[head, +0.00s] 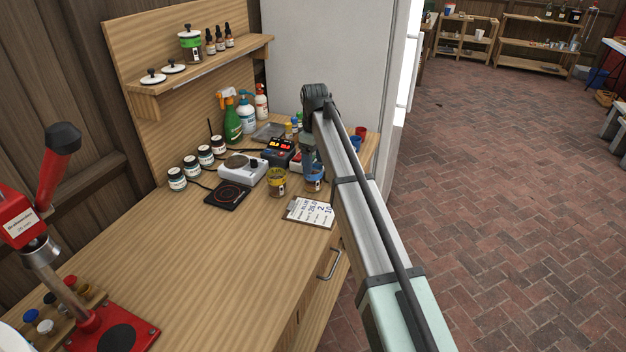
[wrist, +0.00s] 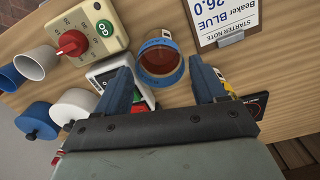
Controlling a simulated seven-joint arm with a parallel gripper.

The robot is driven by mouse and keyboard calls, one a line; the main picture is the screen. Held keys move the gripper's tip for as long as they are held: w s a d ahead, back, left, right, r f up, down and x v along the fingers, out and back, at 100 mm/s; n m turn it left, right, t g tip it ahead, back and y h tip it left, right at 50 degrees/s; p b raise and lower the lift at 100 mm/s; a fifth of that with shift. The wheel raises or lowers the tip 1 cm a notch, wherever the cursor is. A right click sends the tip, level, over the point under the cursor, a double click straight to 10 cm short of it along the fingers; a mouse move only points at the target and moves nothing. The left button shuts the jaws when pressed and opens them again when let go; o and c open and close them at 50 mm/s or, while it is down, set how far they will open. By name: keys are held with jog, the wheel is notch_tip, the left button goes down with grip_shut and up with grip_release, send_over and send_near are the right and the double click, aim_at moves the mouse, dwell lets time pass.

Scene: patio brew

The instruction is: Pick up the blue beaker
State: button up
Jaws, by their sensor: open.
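The blue beaker (wrist: 160,80) has a blue ring around its rim and reddish-brown liquid inside. In the wrist view it stands upright between the two fingers of my gripper (wrist: 163,78), which is open and apart from it.
A yellow-banded beaker (head: 277,183) stands just left of it. A clipboard note (head: 310,212) reading "Beaker BLUE 26.0" lies in front. The front bench is clear.

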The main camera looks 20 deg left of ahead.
aim_at(313, 177)
jog(key=shift+a+f, duration=0.1)
jog(key=shift+f, duration=2.4)
jog(key=c, duration=0.8)
jog(key=shift+r, duration=0.2)
